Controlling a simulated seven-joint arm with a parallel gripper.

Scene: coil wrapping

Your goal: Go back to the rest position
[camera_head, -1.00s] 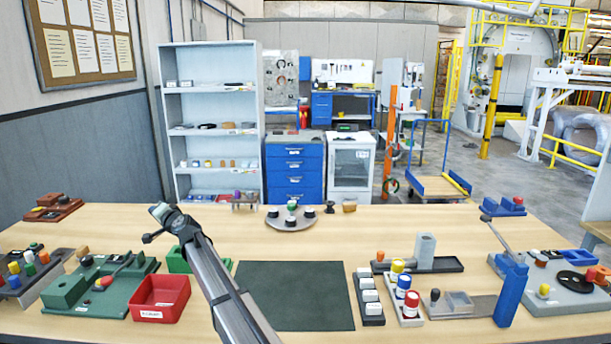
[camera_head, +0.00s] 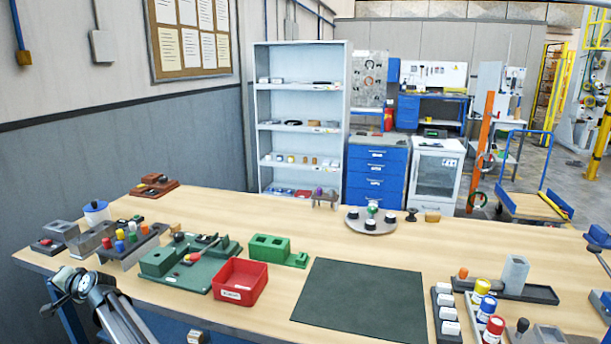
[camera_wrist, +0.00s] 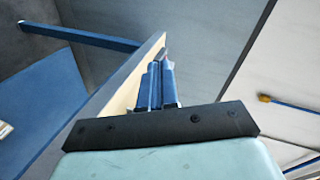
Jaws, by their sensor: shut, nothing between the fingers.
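My gripper (camera_head: 66,284) is at the lower left in the head view, just off the table's left front edge. It looks small and dark there, and its fingers are hard to make out. My gripper touches nothing that I can see.
The table (camera_head: 450,240) carries a rack with coloured pegs (camera_head: 130,243), a green fixture (camera_head: 190,262), a red bin (camera_head: 240,282), a dark mat (camera_head: 362,298) and a round stand (camera_head: 371,220). The mat is bare. A shelf (camera_head: 300,125) stands behind the table.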

